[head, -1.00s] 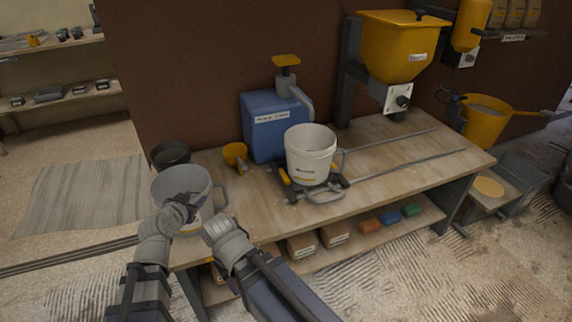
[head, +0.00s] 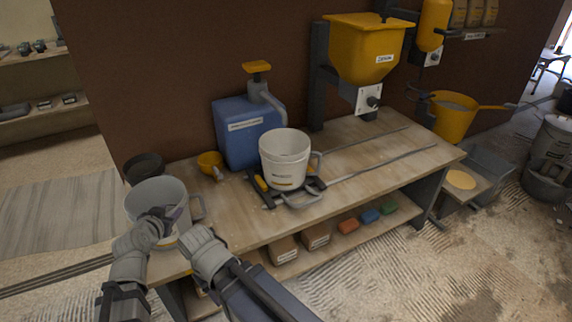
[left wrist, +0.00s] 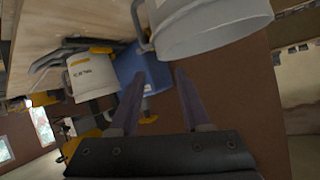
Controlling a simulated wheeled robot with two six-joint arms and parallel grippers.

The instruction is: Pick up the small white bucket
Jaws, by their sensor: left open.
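A small white bucket (head: 284,160) with a label and a side handle stands upright on a dark platform with a metal handle, mid-bench; it also shows in the left wrist view (left wrist: 91,76). A second, plain greyish-white bucket (head: 150,196) with a side handle stands at the bench's left end; it is close in the left wrist view (left wrist: 212,24). My left gripper (head: 174,213) is in front of this left bucket, hiding part of it. In the left wrist view its fingers (left wrist: 160,80) are apart and empty, below that bucket's picture.
A blue canister (head: 243,134), a yellow cup (head: 209,162) and a dark bowl (head: 144,166) stand at the back of the bench (head: 375,160). A yellow hopper (head: 366,52) hangs at the back right. The bench's right part is mostly clear except for thin rods.

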